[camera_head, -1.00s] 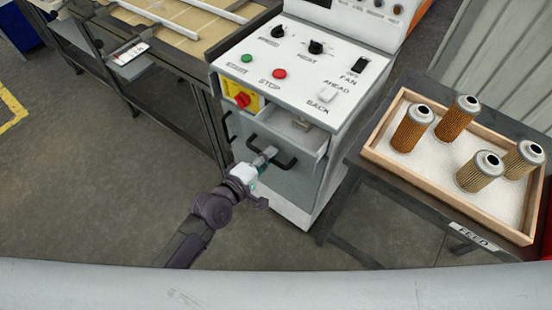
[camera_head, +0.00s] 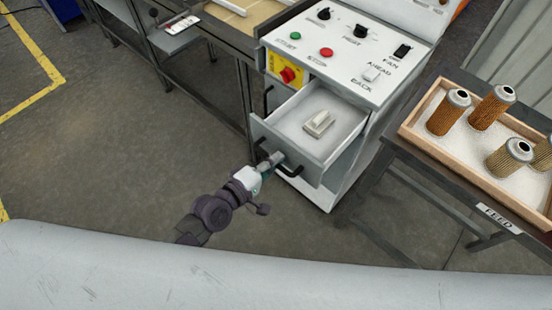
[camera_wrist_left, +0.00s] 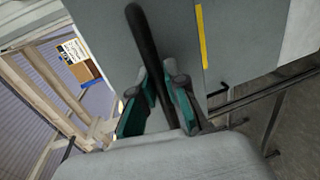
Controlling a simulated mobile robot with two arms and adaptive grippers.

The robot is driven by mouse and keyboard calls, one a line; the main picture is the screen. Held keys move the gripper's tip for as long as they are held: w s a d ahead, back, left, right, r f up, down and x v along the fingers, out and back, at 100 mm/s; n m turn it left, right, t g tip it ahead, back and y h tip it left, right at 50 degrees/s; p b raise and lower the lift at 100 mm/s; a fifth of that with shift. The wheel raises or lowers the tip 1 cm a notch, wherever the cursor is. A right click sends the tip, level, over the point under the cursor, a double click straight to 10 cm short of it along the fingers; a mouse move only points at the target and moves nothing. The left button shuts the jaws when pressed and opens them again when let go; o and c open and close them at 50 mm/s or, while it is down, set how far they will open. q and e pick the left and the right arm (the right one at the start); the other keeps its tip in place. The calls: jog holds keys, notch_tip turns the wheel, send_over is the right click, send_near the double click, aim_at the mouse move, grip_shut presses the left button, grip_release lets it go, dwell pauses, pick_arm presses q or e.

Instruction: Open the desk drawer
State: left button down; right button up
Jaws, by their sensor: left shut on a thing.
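The desk drawer (camera_head: 318,122) is a light grey box that stands pulled well out of the machine cabinet. A pale block-like object (camera_head: 319,123) lies inside it. The drawer's black bar handle (camera_head: 291,170) is on its front. My left gripper (camera_head: 274,160) is shut on this handle near its left part. In the left wrist view the dark handle (camera_wrist_left: 143,45) runs between the two green-padded fingers of the gripper (camera_wrist_left: 158,100). My right gripper is in none of the views.
The control panel (camera_head: 350,45) with knobs and buttons sits above the drawer. A wooden tray (camera_head: 420,144) of white granules holds several filter cartridges on the FEED table (camera_head: 440,190) at right. Bare floor lies left of the cabinet.

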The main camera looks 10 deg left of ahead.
pick_arm(q)
jog(key=c, duration=1.2)
grip_release()
jog(key=v, duration=1.2)
jog(key=shift+f, duration=0.1)
jog(key=s+a+f+m+g+y, duration=0.2)
jog(key=a+f, duration=0.2)
jog(key=f, duration=0.6)
jog(key=s+a+f+m+g+y, duration=0.1)
jog(key=s+a+f+m+y, duration=0.2)
jog(key=f, duration=0.7)
jog(key=s+a+f+m+g+y, duration=0.15)
jog(key=a+f, duration=0.35)
jog(key=f, duration=0.5)
jog(key=s+f+m+g+y, duration=0.1)
jog(key=s+f+m+g, duration=0.1)
jog(key=s+f, duration=0.2)
jog(key=s+f+m+g, duration=0.2)
jog(key=s+f, duration=0.3)
jog(key=s, duration=0.5)
jog(key=s+f+m+g+y, duration=0.1)
jog(key=s+f+m+g, duration=0.2)
jog(key=s+f, duration=0.2)
jog(key=shift+s+d+f+y, duration=0.15)
jog(key=shift+s+y, duration=0.2)
jog(key=shift+s, duration=0.95)
